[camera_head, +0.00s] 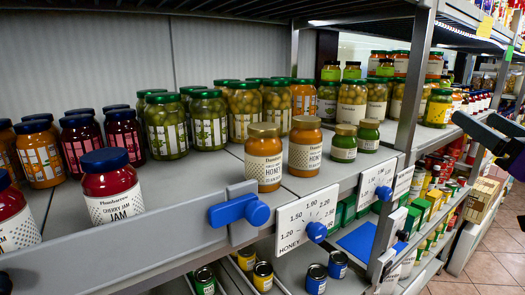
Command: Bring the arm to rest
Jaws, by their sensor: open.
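My gripper (481,121) shows at the right edge, dark with blue parts. Its two fingers are apart and I see nothing between them. It appears in front of the far right end of the shelving, over the aisle side. The rest of my arm is mostly cut off by the picture's right edge.
A grey shelf (130,248) holds red jam jars (111,190), green-lidded jars and honey jars (263,160). Lower shelves hold cans and boxes. Tiled floor (490,268) is clear at the lower right.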

